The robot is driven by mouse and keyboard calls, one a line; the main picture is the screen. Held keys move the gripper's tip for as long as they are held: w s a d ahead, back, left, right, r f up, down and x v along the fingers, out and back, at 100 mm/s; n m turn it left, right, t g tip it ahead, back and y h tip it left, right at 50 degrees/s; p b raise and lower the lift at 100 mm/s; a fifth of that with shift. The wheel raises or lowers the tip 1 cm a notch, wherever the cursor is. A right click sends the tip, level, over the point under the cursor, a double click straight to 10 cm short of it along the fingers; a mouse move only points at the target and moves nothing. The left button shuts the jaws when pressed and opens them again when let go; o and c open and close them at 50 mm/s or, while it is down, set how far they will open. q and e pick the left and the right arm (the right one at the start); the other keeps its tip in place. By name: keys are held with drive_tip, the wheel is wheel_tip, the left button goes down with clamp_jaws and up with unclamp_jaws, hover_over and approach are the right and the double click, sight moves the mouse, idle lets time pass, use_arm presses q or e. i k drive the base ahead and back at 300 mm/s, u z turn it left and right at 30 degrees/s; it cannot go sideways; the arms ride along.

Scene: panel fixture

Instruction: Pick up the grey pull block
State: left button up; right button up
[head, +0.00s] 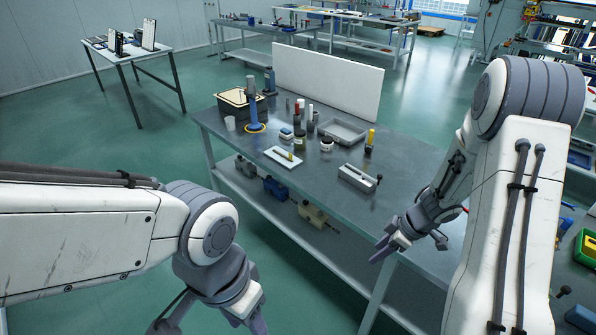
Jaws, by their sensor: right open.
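The grey pull block (356,178) lies on the grey metal table (408,160), near its front right part. It is a low, light grey block with a dark round knob at its right end. My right gripper (410,246) is open and empty, at the table's front edge. It is apart from the block, nearer to me and to the right. My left gripper (212,322) is low at the bottom of the view, in front of the table and far from the block. Its fingers look spread, with nothing seen between them; the tips are partly cut off.
Left of the block is a white tray (272,153) with a small item. Behind are a grey tray (343,129), a yellow-topped cylinder (369,141), several bottles and a blue post (252,108). A white panel (328,82) stands at the back. Table right of the block is clear.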

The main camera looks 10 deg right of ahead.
sight(349, 173)
drive_tip(key=u, duration=0.5)
drive_tip(key=i, duration=1.2)
drive_tip(key=z, duration=0.75)
drive_tip(key=i, duration=0.5)
drive_tip(key=z, duration=0.35)
